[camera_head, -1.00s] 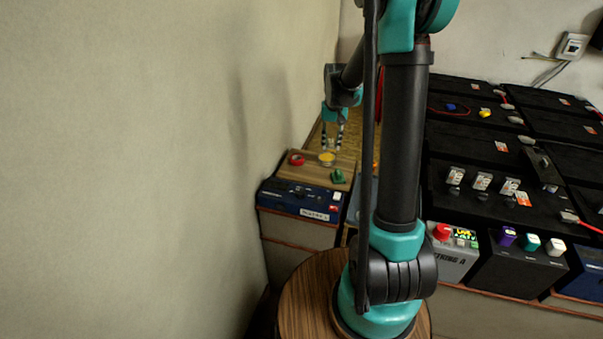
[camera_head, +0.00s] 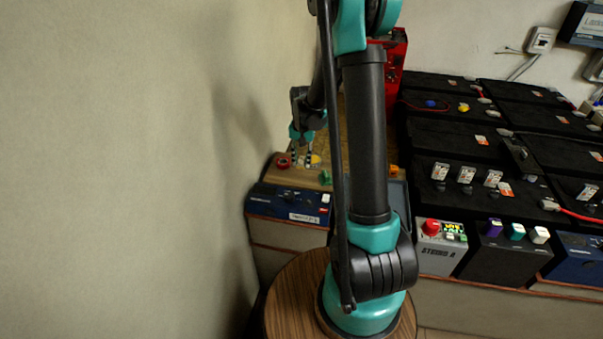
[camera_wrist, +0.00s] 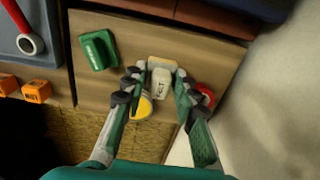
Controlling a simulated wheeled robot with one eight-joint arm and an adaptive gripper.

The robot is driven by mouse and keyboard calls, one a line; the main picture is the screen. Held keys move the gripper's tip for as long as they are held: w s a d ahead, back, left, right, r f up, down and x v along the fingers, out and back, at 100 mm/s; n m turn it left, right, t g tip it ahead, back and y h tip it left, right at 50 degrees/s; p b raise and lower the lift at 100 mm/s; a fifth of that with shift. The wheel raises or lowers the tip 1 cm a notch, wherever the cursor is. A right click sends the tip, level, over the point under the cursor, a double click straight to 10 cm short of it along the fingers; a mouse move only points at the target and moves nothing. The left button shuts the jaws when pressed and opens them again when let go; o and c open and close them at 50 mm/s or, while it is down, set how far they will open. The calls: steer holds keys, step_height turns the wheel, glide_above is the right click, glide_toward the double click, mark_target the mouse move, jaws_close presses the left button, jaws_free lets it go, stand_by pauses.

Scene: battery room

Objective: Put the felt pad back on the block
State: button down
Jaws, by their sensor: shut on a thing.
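My gripper (camera_wrist: 160,78) points down over a wooden board, with its fingers closed on a small pale piece. In the wrist view a white piece with dark lettering (camera_wrist: 161,83) lies between the fingers, and a beige piece (camera_wrist: 162,63) adjoins it at the fingertips. I cannot tell which is the felt pad and which the block, or whether they are one body.
A red roll (camera_wrist: 205,95) is close right of the fingers, and a yellow round thing (camera_wrist: 142,107) close left. A green block (camera_wrist: 98,50) stands farther left on the wooden board (camera_wrist: 210,60). Orange cubes (camera_wrist: 37,91) lie beyond its left edge. The wall (camera_head: 130,150) is close on the left.

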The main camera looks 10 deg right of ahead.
mark_target(302, 158)
steer(key=shift+f, duration=3)
steer(key=shift+f, duration=0.1)
steer(key=c, duration=1.2)
jaws_free()
step_height(302, 158, up, 12)
steer(key=shift+s+d+f, duration=0.15)
steer(key=shift+f, duration=0.05)
steer(key=shift+s+r, duration=0.25)
steer(key=shift+r, duration=0.15)
steer(key=s+d+n+t, duration=0.1)
steer(key=s, duration=0.7)
steer(key=s+d+n+t, duration=0.1)
steer(key=s+n, duration=0.1)
steer(key=s, duration=0.6)
steer(key=s+d+n+t, duration=0.1)
steer(key=s+t, duration=0.1)
steer(key=s, duration=0.6)
steer(key=shift+s+d+f+n, duration=0.15)
steer(key=shift+d+f+n, duration=0.15)
steer(key=shift+d+f, duration=0.1)
